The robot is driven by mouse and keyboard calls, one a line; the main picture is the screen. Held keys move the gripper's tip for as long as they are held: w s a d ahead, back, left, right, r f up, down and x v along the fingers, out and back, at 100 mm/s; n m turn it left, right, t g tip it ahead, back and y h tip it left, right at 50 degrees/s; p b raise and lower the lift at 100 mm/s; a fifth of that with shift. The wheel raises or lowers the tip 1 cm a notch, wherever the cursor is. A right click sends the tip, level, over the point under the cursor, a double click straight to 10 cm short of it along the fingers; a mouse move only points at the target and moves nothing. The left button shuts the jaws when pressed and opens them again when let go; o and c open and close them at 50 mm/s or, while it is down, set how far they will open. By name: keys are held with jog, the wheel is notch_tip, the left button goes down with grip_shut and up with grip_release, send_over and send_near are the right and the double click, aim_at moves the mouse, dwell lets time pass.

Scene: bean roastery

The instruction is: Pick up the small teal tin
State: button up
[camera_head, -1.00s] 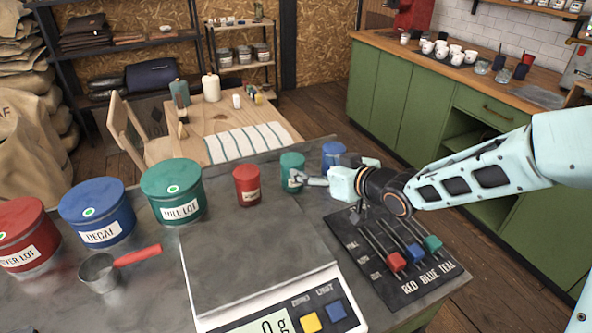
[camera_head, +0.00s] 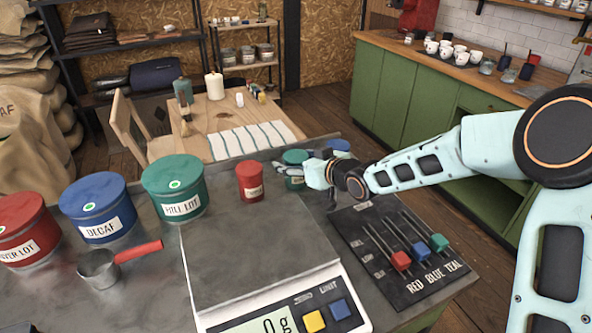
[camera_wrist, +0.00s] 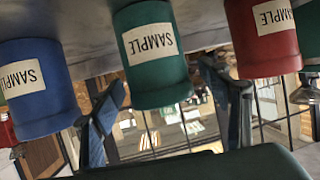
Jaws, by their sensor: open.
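The small teal tin (camera_head: 293,158) stands upright on the dark bench, between a small red tin (camera_head: 250,182) and a small blue tin (camera_head: 338,146). My gripper (camera_head: 288,172) is at the near side of the teal tin and partly hides it. In the wrist view, which looks upside down, the teal tin (camera_wrist: 150,60) with its SAMPLE label is centred between my two open fingers (camera_wrist: 168,110). The blue tin (camera_wrist: 35,95) is outside the left finger and the red tin (camera_wrist: 262,35) outside the right one. I cannot tell whether the fingers touch the teal tin.
A scale (camera_head: 205,308) reading 0 g lies in front of the tins. A slider panel (camera_head: 385,285) is at its right. Large red (camera_head: 25,240), blue (camera_head: 100,215) and teal (camera_head: 175,195) canisters and a red-handled scoop (camera_head: 100,270) are on the left.

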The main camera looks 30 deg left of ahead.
jog(key=shift+c, duration=0.4)
jog(key=c, duration=1.2)
jog(key=shift+r, duration=0.15)
jog(key=shift+c, duration=0.2)
